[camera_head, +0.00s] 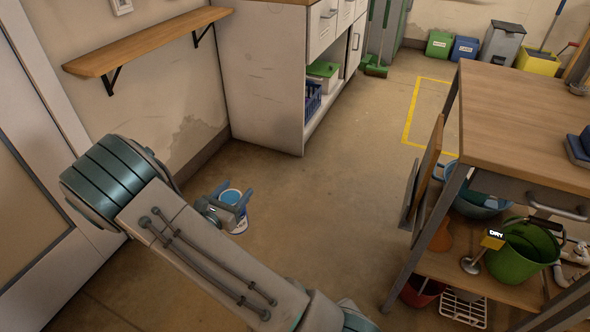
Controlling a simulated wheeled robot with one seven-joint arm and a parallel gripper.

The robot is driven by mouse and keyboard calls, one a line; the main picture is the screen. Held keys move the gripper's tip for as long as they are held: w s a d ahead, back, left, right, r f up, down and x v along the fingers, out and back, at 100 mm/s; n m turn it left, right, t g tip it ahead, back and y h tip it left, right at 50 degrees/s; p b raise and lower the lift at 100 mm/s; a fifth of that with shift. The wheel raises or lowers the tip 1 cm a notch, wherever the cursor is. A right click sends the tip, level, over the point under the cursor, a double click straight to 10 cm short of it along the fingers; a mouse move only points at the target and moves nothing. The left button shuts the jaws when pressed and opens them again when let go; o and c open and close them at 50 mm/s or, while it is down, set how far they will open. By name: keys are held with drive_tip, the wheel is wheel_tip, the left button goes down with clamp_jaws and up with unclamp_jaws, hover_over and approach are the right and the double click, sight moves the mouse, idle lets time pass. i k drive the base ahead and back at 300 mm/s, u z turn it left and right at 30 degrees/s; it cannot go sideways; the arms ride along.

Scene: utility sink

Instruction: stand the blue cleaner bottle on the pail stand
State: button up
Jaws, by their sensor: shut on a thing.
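My gripper (231,204) is left of centre over the floor, with a finger on each side of a blue and white container (239,224). It is shut on this container, which looks like the blue cleaner bottle. The fingers and wrist hide part of it, and its label cannot be read. I cannot tell its height above the floor. I cannot make out for certain which thing is the pail stand.
A wooden-topped workbench (520,120) with a lower shelf stands at the right. A white cabinet (265,75) and a wall shelf (150,42) are at upper left. Several bins and a yellow bucket (538,60) line the back wall. The middle floor (330,200) is clear.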

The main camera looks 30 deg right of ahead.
sight(514, 135)
drive_tip(key=u, duration=0.6)
drive_tip(key=k, duration=0.9)
drive_tip(key=z, duration=1.35)
